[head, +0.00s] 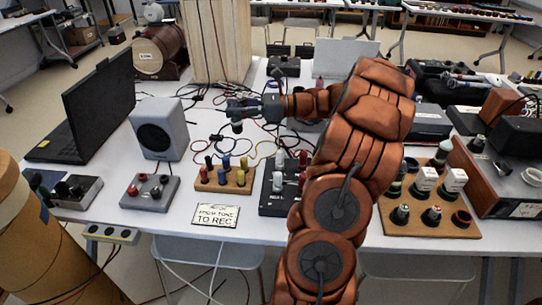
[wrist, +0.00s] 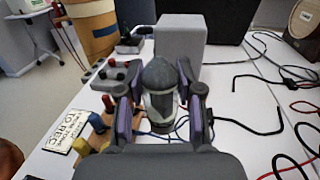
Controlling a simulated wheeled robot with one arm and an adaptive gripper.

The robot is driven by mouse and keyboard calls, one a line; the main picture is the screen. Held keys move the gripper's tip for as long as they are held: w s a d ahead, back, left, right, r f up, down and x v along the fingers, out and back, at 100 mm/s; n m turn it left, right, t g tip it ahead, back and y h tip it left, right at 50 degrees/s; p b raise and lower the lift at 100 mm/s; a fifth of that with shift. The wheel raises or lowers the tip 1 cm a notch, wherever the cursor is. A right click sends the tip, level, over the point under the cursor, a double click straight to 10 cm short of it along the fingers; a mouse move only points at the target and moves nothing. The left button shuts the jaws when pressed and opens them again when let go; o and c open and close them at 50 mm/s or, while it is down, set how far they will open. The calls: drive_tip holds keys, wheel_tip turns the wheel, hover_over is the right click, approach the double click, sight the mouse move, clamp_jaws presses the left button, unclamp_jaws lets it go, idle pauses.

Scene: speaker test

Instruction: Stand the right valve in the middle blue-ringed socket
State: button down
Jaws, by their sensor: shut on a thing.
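My gripper (head: 236,108) is shut on a grey, dome-topped valve (wrist: 160,92) and holds it above the table, left of the middle. The valve also shows as a small dark shape under the fingers in the head view (head: 237,126). In the wrist view it sits upright between the two fingers, with a paler band below its dome. A wooden socket board (head: 388,226) stands at the right, with ringed round sockets and several parts on it. I cannot make out a blue-ringed socket among them. My arm hides part of the table's middle.
A dark base with silvery cylinders (head: 279,181), a wooden block with coloured posts (head: 224,184), a grey speaker (head: 158,129) and a laptop (head: 95,110) stand nearby. Loose cables cross the table behind. A sign (head: 215,215) lies at the front edge.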

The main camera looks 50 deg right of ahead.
drive_tip(key=shift+d+f+b, duration=0.1)
drive_tip(key=shift+f+b, duration=0.4)
drive_tip(key=shift+f, duration=4.25)
drive_tip(key=shift+f, duration=0.1)
drive_tip(key=c, duration=0.7)
unclamp_jaws()
drive_tip(key=shift+c, duration=0.2)
